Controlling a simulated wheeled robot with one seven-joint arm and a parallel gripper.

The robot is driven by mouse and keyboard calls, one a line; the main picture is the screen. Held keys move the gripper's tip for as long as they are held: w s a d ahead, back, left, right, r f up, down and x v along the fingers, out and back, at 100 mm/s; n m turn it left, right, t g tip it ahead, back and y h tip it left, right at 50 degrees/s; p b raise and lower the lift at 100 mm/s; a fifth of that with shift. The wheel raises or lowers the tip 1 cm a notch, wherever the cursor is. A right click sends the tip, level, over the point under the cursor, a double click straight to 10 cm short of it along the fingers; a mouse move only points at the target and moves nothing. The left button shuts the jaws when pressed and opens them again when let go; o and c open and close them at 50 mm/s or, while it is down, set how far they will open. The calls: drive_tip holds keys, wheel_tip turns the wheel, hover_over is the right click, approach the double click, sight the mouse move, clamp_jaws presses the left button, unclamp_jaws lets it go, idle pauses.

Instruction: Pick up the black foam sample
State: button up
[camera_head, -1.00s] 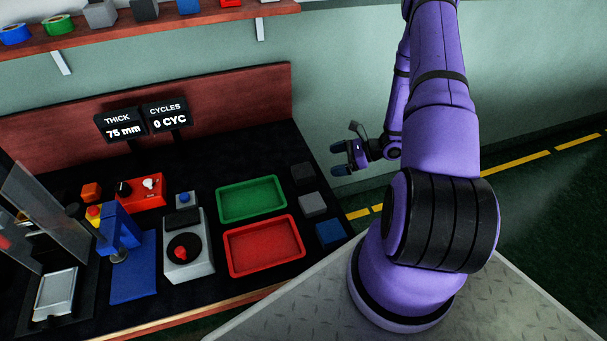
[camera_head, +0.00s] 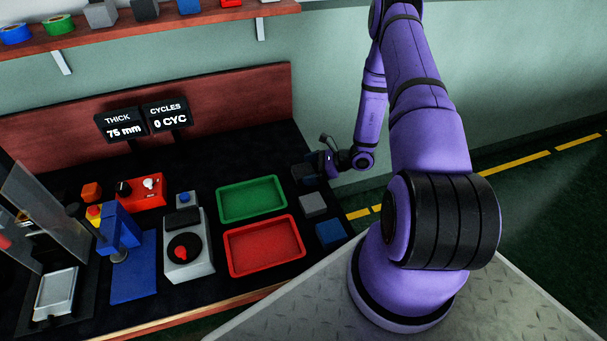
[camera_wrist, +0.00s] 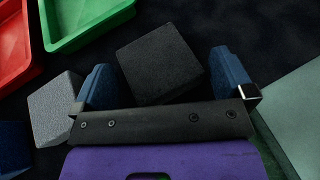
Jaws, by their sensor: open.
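The black foam sample (camera_head: 302,172) lies on the dark bench at its right side, behind the grey block. In the wrist view the black foam sample (camera_wrist: 158,64) is a dark rough block, turned slightly, lying ahead of and between the two blue fingertips. My gripper (camera_head: 314,165) is at the sample, reaching in from the right. In the wrist view my gripper (camera_wrist: 165,80) is open, with one finger to each side of the sample. I cannot tell whether either finger touches it.
A grey block (camera_head: 313,204) and a blue block (camera_head: 331,232) lie in front of the sample. A green tray (camera_head: 220,216) and a red tray (camera_head: 231,268) stand to the left. A wall (camera_wrist: 292,110) shows close to the right finger in the wrist view.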

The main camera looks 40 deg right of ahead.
drive_tip(key=shift+w+a+f, duration=0.15)
drive_tip(key=shift+w+a, duration=0.05)
drive_tip(key=shift+a, duration=0.05)
drive_tip(key=c, duration=0.6)
drive_tip(key=shift+c, duration=0.6)
